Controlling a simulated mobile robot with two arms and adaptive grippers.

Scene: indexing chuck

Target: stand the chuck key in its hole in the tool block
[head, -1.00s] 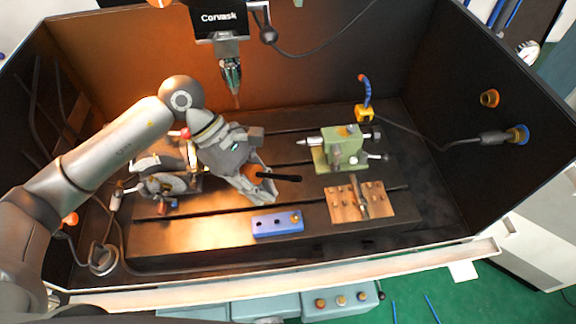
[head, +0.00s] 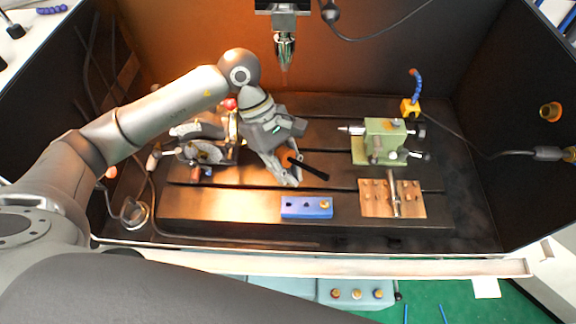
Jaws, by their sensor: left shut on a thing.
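My left gripper (head: 292,168) is shut on the chuck key, which has an orange part (head: 290,157) between the fingers and a black bar (head: 311,169) sticking out to the right, sloping down. The key is above and behind the blue tool block (head: 306,212), apart from it as far as I can tell. The block lies near the table's front edge, with dark holes at its left and middle and a brass-coloured piece (head: 324,204) at its right. The key's lower end is hidden by the fingers. My right gripper is out of view.
A spindle (head: 284,46) hangs behind. The slotted table (head: 225,207) left of the block is clear.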

